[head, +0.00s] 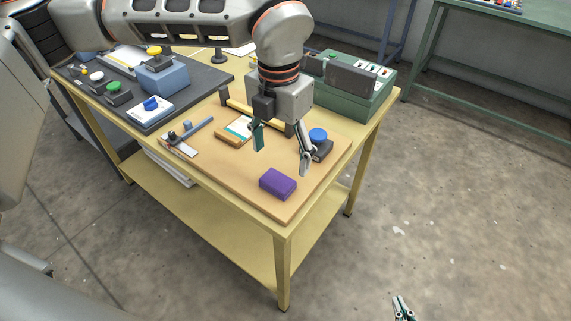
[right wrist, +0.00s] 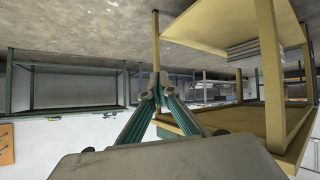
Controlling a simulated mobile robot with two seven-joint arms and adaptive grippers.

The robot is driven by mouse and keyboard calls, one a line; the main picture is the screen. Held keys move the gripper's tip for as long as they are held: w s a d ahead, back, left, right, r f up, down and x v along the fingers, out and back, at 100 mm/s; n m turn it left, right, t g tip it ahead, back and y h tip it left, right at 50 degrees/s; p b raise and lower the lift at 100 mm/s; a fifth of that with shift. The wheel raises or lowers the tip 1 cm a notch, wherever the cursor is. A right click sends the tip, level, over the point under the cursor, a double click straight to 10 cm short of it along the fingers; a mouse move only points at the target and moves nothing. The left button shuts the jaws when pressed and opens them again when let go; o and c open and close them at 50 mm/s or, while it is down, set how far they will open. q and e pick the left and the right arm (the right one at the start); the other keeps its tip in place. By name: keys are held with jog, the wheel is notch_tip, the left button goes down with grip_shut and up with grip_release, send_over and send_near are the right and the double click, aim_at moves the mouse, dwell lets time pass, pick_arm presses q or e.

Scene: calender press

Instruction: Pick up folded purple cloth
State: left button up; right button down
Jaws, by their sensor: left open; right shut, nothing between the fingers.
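The folded purple cloth (head: 278,184) is a small block lying on the wooden board near the table's front corner in the head view. My left gripper (head: 281,157) is open above the board, its fingers pointing down, behind the cloth and apart from it. Nothing is between its fingers. My right gripper (head: 402,309) shows at the bottom edge of the head view, low over the floor and away from the table. In the right wrist view its fingertips (right wrist: 156,84) meet, with nothing between them.
A dark box with a blue knob (head: 318,136) stands close beside my left gripper's right finger. A wooden block with a white and teal top (head: 234,131) and a green press unit (head: 345,88) stand behind. A grey mat (head: 150,122) with button boxes lies left.

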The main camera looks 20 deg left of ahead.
aim_at(278, 180)
pick_arm(q)
jog(key=shift+w+a+f, duration=0.1)
jog(key=shift+w+a, duration=0.05)
jog(key=shift+f, duration=0.9)
jog(key=shift+s+f, duration=0.25)
jog(key=f, duration=0.5)
jog(key=shift+s+a, duration=0.2)
jog(key=shift+a, duration=0.05)
jog(key=shift+w, duration=0.1)
jog(key=c, duration=1.1)
pick_arm(e)
jog(key=shift+s+f, duration=0.8)
jog(key=shift+s, duration=0.15)
